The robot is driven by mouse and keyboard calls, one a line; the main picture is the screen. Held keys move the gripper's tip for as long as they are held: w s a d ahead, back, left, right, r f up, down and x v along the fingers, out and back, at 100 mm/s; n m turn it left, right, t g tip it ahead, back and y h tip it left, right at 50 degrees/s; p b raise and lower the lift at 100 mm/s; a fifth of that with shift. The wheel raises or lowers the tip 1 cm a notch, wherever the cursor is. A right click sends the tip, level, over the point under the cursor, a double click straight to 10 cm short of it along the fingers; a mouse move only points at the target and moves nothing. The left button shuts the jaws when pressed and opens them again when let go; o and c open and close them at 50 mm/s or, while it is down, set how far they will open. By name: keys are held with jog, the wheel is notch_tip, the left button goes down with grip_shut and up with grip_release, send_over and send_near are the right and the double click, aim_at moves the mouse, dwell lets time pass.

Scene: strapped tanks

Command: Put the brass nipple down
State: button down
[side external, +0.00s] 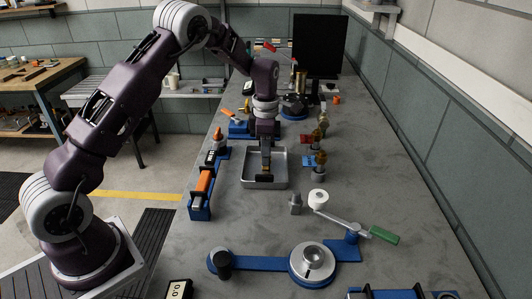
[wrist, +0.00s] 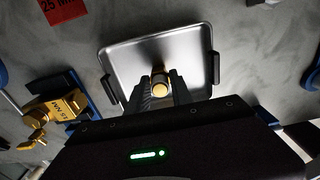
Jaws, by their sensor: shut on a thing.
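The brass nipple (wrist: 160,86) is a small gold-coloured piece held between the two fingers of my gripper (wrist: 161,90). In the side external view my gripper (side external: 265,174) points down over a shallow metal tray (side external: 282,183), with the nipple (side external: 264,178) at its fingertips. In the wrist view the tray (wrist: 122,62) lies behind the nipple and has dark handles on its sides. I cannot tell whether the nipple touches the tray floor. My gripper is shut on it, and the fingers hide its sides.
An orange tool in a blue holder (side external: 203,192) stands left of the tray. Valves on blue stands (side external: 318,160) are to the right. A brass padlock-like piece (wrist: 62,107) shows in the wrist view.

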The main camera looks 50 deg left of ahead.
jog(key=shift+f, duration=0.1)
jog(key=c, duration=1.1)
grip_release()
jog(key=shift+c, duration=0.2)
